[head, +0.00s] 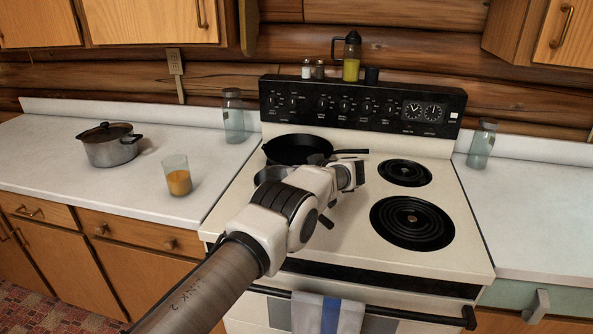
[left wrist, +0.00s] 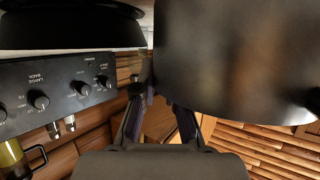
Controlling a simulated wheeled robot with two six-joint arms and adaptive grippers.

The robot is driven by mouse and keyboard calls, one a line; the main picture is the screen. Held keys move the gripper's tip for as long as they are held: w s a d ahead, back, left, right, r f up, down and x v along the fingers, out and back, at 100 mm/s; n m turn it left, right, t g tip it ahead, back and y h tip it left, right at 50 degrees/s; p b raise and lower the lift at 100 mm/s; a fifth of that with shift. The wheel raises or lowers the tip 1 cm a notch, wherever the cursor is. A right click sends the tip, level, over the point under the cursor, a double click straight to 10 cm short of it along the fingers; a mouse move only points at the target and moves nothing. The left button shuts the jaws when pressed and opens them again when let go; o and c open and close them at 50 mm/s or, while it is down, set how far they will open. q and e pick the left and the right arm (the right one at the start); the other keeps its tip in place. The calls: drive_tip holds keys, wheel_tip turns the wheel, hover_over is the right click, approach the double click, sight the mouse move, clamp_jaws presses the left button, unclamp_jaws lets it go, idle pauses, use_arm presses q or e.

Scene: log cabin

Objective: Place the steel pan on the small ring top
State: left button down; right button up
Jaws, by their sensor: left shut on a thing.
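The steel pan (head: 268,174) shows only in part in the head view, behind my left forearm on the left side of the stove. In the left wrist view a large grey metal surface, seemingly the pan (left wrist: 235,55), fills the upper right, very close. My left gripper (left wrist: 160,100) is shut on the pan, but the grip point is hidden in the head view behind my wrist. I cannot tell whether the pan touches the stove. The small ring (head: 405,172) at the back right is bare.
A black skillet (head: 298,148) sits at the back left, its handle pointing right. The large front-right ring (head: 412,222) is bare. A lidded pot (head: 110,148), a glass of orange drink (head: 177,178) and a jar (head: 233,118) stand on the left counter. Another jar (head: 481,145) stands right.

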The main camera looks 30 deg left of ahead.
use_arm(q)
drive_tip(key=shift+f, duration=0.1)
drive_tip(key=c, duration=1.2)
unclamp_jaws()
drive_tip(key=shift+d, duration=0.1)
drive_tip(key=b+v, duration=0.1)
drive_tip(key=v, duration=1.1)
